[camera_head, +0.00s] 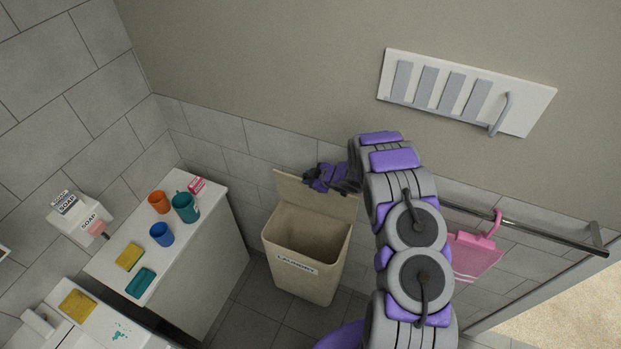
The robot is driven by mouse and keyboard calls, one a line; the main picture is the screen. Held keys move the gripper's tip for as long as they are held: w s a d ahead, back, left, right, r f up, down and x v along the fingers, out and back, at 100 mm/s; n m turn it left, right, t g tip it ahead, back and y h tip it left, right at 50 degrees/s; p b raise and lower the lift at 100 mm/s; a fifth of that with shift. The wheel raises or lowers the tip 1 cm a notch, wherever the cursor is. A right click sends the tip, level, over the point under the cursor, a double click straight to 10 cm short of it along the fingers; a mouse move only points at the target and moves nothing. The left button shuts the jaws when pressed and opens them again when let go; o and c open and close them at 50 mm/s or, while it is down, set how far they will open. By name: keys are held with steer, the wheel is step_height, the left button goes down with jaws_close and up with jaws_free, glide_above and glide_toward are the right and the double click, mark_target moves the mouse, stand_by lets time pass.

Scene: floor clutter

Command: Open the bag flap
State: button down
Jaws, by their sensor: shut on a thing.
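A beige laundry bin (304,281) with a "LAUNDRY" label on its front stands on the floor near the wall. Its flap (290,192) is raised at the back, tilted up toward the wall, and the dark inside of the bin shows. My gripper (314,181) is at the upper edge of the flap, shut on it. The fingertips are small and dark, so the exact grip is hard to make out. My arm reaches in from the bottom right and covers the area right of the bin.
A white counter (192,267) left of the bin holds orange, blue and teal cups, a sponge and a soap box. A towel rail (540,235) with a pink item (472,256) is at right. A white panel (465,92) is on the wall above.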

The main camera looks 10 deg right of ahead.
steer(key=shift+f, duration=0.15)
steer(key=c, duration=1.3)
jaws_free()
steer(key=shift+o, duration=0.7)
steer(key=shift+w+d+f, duration=0.1)
steer(key=shift+w+f, duration=0.05)
steer(key=shift+w, duration=0.05)
steer(key=b+v, duration=0.2)
steer(key=v, duration=1.5)
steer(key=shift+s+d, duration=0.1)
